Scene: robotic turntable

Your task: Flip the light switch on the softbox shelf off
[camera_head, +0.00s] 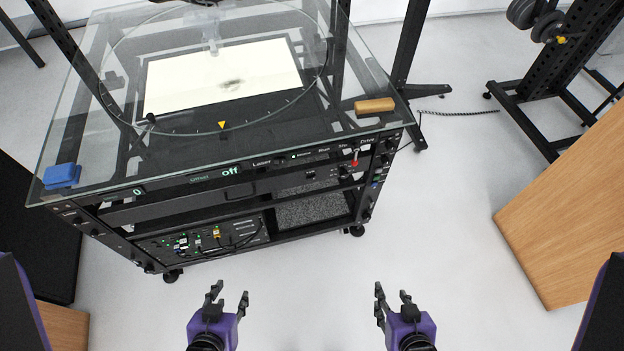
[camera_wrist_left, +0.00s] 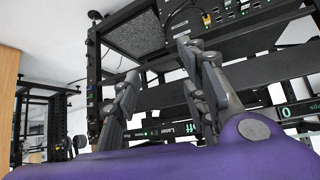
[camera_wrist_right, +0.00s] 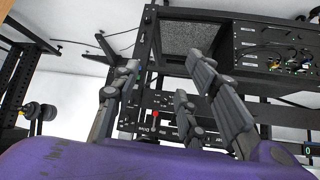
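The turntable rack has a black front panel (camera_head: 270,168) with knobs, small labels and a lit "off" display (camera_head: 231,171). A red-tipped toggle switch (camera_head: 355,158) sits at its right end near the "Drive" label. The red switch also shows in the right wrist view (camera_wrist_right: 155,115). I cannot tell any softbox shelf or its light switch apart in these views. My left gripper (camera_head: 228,294) is open and empty, in front of and below the rack. My right gripper (camera_head: 393,297) is open and empty to its right, also apart from the rack.
The rack's glass top (camera_head: 220,148) bears a blue block (camera_head: 62,175) and a tan block (camera_head: 374,105). A lower shelf holds a cabled unit (camera_head: 205,241). A wooden panel (camera_head: 565,210) stands right, a dark panel (camera_head: 35,230) left. The floor before the rack is clear.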

